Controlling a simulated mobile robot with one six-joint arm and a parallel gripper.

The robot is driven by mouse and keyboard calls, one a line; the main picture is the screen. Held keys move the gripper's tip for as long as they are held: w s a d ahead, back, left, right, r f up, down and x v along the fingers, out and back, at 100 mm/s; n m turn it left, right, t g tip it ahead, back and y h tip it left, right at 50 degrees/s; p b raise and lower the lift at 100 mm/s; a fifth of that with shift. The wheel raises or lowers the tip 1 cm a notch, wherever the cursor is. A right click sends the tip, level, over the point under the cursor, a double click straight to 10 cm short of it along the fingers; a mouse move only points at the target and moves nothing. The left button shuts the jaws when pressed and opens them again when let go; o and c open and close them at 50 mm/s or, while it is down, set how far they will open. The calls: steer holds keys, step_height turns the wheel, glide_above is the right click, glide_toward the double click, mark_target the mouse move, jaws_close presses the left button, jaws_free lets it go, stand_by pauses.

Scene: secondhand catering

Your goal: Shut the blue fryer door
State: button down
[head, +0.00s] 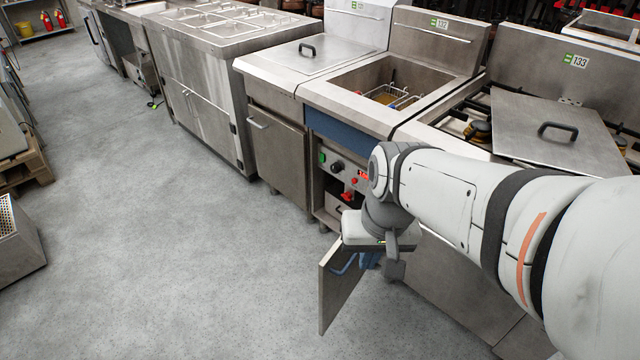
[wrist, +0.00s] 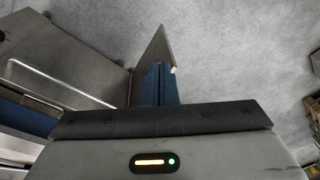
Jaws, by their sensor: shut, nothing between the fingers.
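The fryer with the blue front panel (head: 338,131) stands in the middle of the row, marked 132. Its door (head: 338,295) is swung wide open and juts into the aisle, low below the control panel. My gripper (head: 368,261) is close to the door's upper part, shut and empty. In the wrist view the door (wrist: 153,48) stands edge-on just beyond my gripper (wrist: 158,68). I cannot tell whether the fingers touch the door.
The fryer's controls (head: 345,176) are exposed above the door. A closed steel cabinet (head: 275,150) stands to the left, and unit 133 with a loose lid (head: 560,135) to the right. The grey floor (head: 190,250) left of the door is clear.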

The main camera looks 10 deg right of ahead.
step_height(320, 180, down, 12)
steer(key=a+m+g+y+b, duration=0.1)
steer(key=m+g+y+b, duration=0.25)
steer(key=m+b, duration=0.2)
steer(key=m+t+y+b, duration=0.9)
steer(key=m+t+b, duration=0.6)
steer(key=m, duration=0.5)
glide_toward(331, 260)
steer(key=shift+g, duration=0.45)
steer(key=b+x, duration=0.1)
steer(key=x, duration=0.2)
steer(key=b+x, duration=0.2)
steer(key=x, duration=0.2)
steer(key=shift+w+d+r, duration=0.15)
steer(key=shift+r, duration=0.05)
